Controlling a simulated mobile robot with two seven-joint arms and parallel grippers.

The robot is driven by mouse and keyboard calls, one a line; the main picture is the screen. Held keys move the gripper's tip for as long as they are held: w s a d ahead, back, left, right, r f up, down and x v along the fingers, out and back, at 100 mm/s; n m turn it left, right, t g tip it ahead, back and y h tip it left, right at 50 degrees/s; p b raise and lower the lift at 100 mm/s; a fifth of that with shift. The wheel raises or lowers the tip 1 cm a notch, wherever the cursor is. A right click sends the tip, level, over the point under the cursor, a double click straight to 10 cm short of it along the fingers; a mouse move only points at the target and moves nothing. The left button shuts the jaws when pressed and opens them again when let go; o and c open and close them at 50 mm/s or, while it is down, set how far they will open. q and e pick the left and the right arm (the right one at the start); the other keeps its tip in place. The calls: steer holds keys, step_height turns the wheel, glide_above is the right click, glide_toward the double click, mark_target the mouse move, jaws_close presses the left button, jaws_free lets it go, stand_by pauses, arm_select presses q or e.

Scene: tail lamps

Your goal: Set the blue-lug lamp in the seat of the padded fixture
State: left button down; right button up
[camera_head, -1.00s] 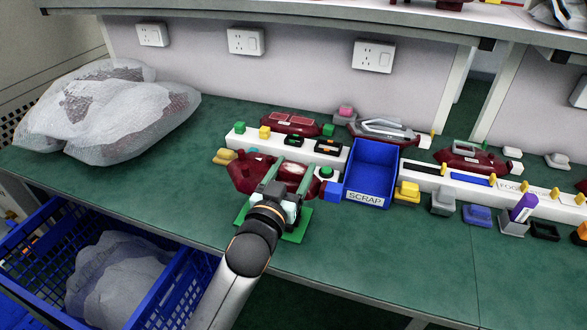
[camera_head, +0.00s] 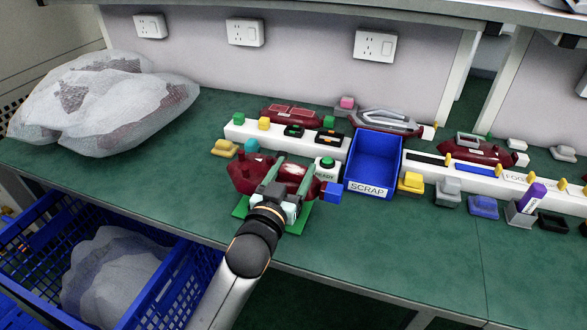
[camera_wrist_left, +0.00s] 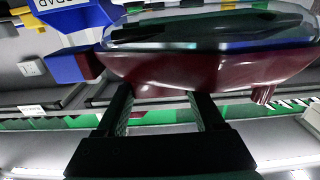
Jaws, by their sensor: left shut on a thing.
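My left gripper (camera_head: 283,197) is shut on a dark red tail lamp (camera_head: 247,178), gripping it from the front side. A blue lug (camera_head: 330,194) sticks out at the lamp's right end. The lamp is over a green plate (camera_head: 297,222), which looks like the fixture's base; the lamp and gripper hide its seat and pads. I cannot tell whether the lamp touches the fixture. In the left wrist view the lamp (camera_wrist_left: 190,72) lies across the two fingers, with the blue lug (camera_wrist_left: 88,66) at its left. My right gripper is not in view.
A blue SCRAP bin (camera_head: 373,155) stands right of the lamp. A white button box with a green button (camera_head: 327,162) is just behind the lug. White racks with lamps and small coloured blocks run along the back. A netted bag (camera_head: 100,105) lies left. The front-right table is clear.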

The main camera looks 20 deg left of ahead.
arm_select(q)
steer(key=shift+r+p, duration=0.1)
steer(key=shift+p, duration=0.2)
stand_by(0.4)
steer(key=shift+f, duration=0.2)
steer(key=shift+f+b, duration=0.9)
steer(key=shift+f, duration=0.45)
steer(key=shift+c, duration=1.4)
jaws_free()
steer(key=shift+o, duration=1.4)
steer(key=shift+f, duration=0.1)
